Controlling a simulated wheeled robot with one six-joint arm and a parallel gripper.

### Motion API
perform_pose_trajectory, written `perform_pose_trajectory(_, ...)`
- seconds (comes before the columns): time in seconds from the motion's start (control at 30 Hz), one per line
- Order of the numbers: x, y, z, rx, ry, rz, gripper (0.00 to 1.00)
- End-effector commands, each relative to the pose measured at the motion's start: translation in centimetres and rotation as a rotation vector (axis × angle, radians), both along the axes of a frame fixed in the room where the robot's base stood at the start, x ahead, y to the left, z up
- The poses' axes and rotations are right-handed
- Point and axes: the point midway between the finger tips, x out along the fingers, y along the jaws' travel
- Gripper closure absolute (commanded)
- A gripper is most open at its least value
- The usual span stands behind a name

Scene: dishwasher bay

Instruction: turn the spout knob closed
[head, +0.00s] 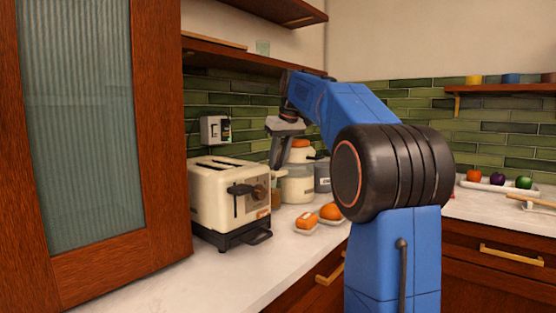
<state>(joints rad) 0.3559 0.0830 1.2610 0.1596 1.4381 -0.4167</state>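My gripper (277,150) is at the end of my blue arm, above the counter and just right of the toaster's back end. It hangs in front of a pale jar-like container with an orange top (297,182). It is small in the picture, and I cannot tell whether its fingers are open or shut or touch anything. I cannot make out a spout knob. The area around the pale container is partly covered by my gripper and arm.
A cream toaster (212,192) with a dark front lever stands on the counter (205,280). Small dishes with orange fruit (330,211) are right of it. A tall glass-fronted cabinet door (85,130) fills the left. A fruit tray (470,185) lies at right.

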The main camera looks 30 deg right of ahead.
Motion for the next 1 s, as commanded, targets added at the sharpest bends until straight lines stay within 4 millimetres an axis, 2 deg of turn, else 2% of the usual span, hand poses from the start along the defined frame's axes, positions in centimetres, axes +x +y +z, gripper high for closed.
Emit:
perform_pose_trajectory(0.47,-0.03,0.14,0.02,0.000,0.000,-0.067,0.98)
perform_pose_trajectory(1.0,0.14,0.61,-0.02,-0.001,0.001,-0.509,0.98)
